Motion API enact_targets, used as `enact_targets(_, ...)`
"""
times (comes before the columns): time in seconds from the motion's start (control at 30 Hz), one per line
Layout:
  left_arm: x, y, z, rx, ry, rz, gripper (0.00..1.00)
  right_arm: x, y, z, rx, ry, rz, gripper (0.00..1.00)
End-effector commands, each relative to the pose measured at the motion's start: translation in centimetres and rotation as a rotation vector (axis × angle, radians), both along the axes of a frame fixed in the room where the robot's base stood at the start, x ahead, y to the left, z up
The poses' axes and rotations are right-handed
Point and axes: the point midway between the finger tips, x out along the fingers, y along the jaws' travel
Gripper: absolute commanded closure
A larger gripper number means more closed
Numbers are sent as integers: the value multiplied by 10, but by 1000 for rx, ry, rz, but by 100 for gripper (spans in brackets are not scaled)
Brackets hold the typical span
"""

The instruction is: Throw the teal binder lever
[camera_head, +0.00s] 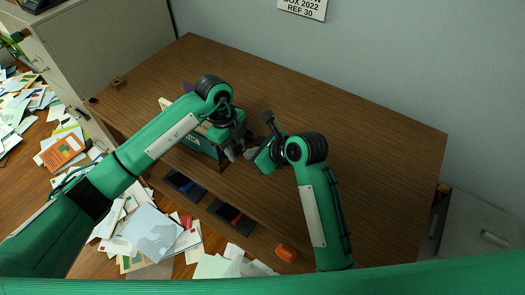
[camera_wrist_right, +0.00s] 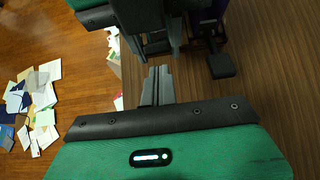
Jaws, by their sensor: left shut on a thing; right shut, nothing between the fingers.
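The teal binder (camera_head: 203,146) stands on the brown desk, largely hidden under my left arm. A dark lever with a blunt end (camera_head: 268,118) sticks up right of it; a dark block on a bar (camera_wrist_right: 222,66) in the right wrist view may be the same lever. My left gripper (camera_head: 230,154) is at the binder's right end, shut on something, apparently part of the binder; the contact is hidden. My right gripper (camera_head: 251,154) is just right of it, shut and empty. Its grey fingertips (camera_wrist_right: 158,72) show close together in the wrist view, apart from the dark block.
The desk (camera_head: 370,150) is clear to the right and behind. Dark trays (camera_head: 232,217) and an orange object (camera_head: 286,253) lie along the lower front. Papers (camera_head: 150,232) litter the floor. A grey cabinet (camera_head: 110,45) stands at the left, a wall behind.

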Motion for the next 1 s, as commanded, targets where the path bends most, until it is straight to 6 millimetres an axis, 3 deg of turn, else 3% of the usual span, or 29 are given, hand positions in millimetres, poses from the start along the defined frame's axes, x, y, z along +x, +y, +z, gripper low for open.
enact_targets(0.33, 0, 0, 0, -1, -1, 0, 100, 9, 12, -13, -1, -2, -1, 100)
enact_targets(1.0, -1, -2, 0, -2, 2, -3, 100, 17, 24, -1, 4, -5, 1, 100)
